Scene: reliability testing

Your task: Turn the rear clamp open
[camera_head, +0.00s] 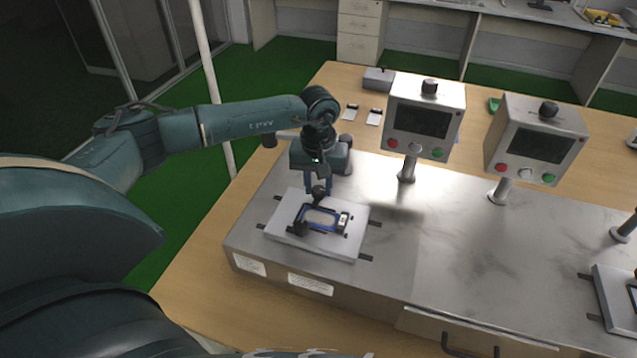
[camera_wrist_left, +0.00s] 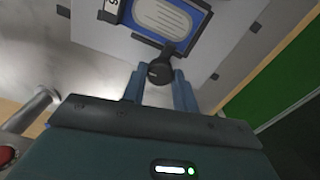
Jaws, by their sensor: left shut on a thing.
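The rear clamp shows as a black knob (camera_head: 318,191) at the back edge of the blue-framed fixture (camera_head: 335,228), which sits on a white plate (camera_head: 283,222). My left gripper (camera_head: 318,185) points down from above and is shut on this knob. In the left wrist view the rear clamp's round black head (camera_wrist_left: 160,72) sits between the two blue-grey fingers (camera_wrist_left: 160,86). The gripper partly hides the clamp, so its turn angle is hard to tell. A second black clamp (camera_head: 300,228) stands at the fixture's front left. My right gripper is not in view.
Two monitor boxes (camera_head: 400,143) (camera_head: 507,165) on posts stand behind and right of the fixture on the metal bench top (camera_head: 440,260). Small cards (camera_head: 373,117) and a grey box (camera_head: 378,79) lie on the wooden table behind. Another white plate (camera_head: 612,300) is at far right.

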